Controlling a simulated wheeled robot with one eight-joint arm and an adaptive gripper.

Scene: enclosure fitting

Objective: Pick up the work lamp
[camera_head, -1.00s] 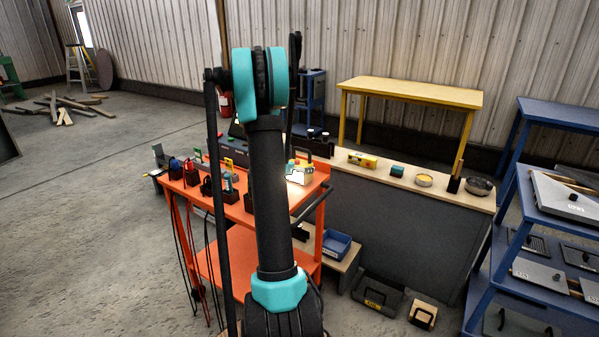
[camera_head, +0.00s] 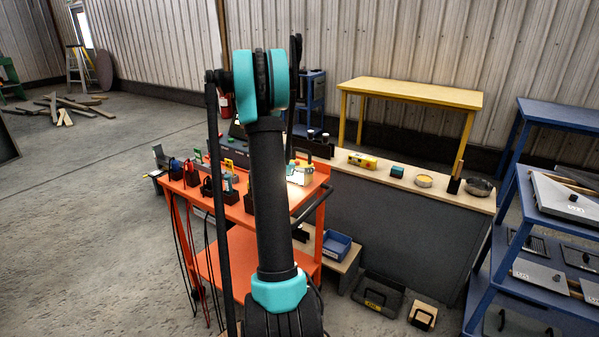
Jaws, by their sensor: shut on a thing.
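The work lamp seems to be the small yellowish block with a bright white lit face (camera_head: 300,176). It shows at the back right corner of the orange cart top (camera_head: 234,212), just right of my upper arm, which hides its left part. A dark handle shape shows above it. I cannot tell whether the lamp rests on the cart or is raised. My forearm runs down behind my upper arm towards this spot. My gripper is hidden there, and its fingers do not show.
Several tools in black holders stand on the cart's left half. A long grey bench with a wooden top (camera_head: 396,172) stands right of the cart, bearing a yellow level (camera_head: 362,160) and a bowl (camera_head: 479,187). A blue bin (camera_head: 336,245) sits below. Blue shelving (camera_head: 490,285) is at right.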

